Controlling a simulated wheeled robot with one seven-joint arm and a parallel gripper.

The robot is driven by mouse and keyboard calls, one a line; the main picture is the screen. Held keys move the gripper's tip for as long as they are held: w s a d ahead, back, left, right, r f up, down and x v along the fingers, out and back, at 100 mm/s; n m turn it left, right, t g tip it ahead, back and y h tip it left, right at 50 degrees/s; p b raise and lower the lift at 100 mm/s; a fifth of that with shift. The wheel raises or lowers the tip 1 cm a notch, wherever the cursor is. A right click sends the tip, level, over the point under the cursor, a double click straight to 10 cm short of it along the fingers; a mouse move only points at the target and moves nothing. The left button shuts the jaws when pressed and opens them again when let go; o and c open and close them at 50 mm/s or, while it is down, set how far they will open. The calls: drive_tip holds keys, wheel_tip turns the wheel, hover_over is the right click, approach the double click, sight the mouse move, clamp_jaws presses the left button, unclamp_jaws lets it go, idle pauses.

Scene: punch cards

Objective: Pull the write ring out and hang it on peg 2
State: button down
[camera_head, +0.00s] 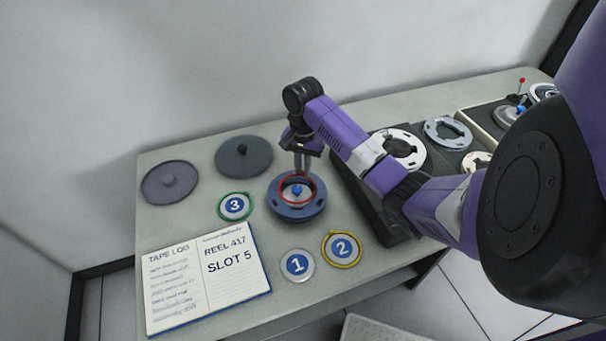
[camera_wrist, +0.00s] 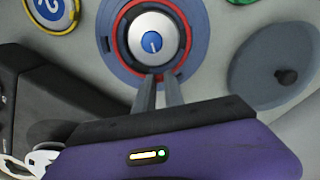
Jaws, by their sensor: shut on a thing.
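The write ring (camera_head: 281,183) is a thin red ring around the pale hub of a blue reel (camera_head: 297,213), which has a blue centre knob (camera_head: 298,190). My gripper (camera_head: 302,172) points down at the reel's far side. In the wrist view my gripper (camera_wrist: 160,82) is shut on the near edge of the red ring (camera_wrist: 185,60). I cannot tell whether the ring is lifted off the reel (camera_wrist: 110,50). Peg 2 (camera_head: 342,248) is a blue disc marked 2 with a yellow ring around it; it also shows in the wrist view (camera_wrist: 52,8).
Disc 1 (camera_head: 298,265) is left of peg 2, and disc 3 (camera_head: 235,206) has a green ring. An open tape log (camera_head: 207,278) lies front left. Two dark lids (camera_head: 244,157) lie behind. A dark machine (camera_head: 370,205) stands close right, with several reels beyond.

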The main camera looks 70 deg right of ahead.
drive_tip(key=shift+r+p, duration=1.95)
drive_tip(key=shift+r, duration=0.55)
wheel_tip(320, 180, up, 7)
